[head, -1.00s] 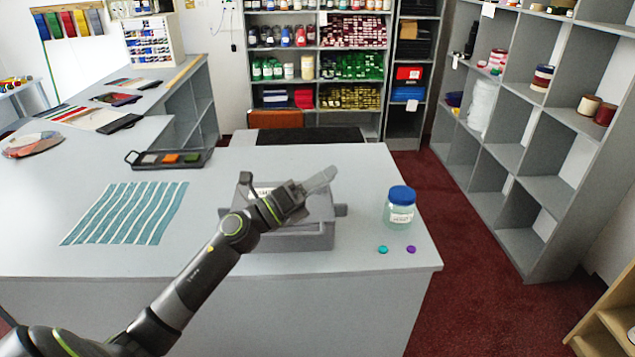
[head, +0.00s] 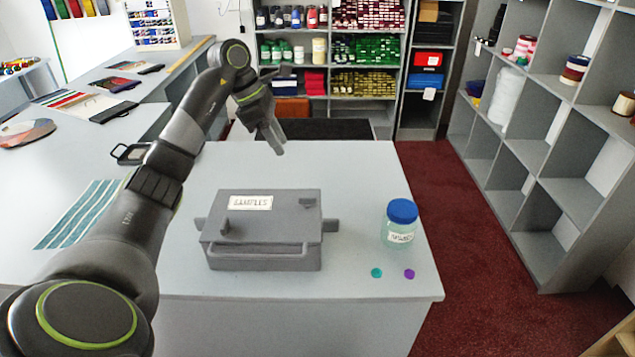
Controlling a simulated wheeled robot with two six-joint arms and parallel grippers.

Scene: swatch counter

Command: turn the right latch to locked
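The grey sample box (head: 262,250) stands on the counter with its lid down and a "SAMPLES" label (head: 251,202) on top. The right latch (head: 307,203) is a small grey piece on the right rear of the lid. The left latch (head: 225,227) is a similar piece near the left front of the lid. They are too small to read their settings surely. My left gripper (head: 276,143) is in the air above and behind the box, apart from it, pointing down. Its fingers show side-on, so their opening is unclear; nothing shows in them. My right gripper is not in view.
A blue-capped jar (head: 401,223) stands right of the box, with a teal disc (head: 376,272) and a purple disc (head: 409,274) before it. A striped cloth (head: 75,220) lies left, partly behind my arm. The counter behind the box is clear.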

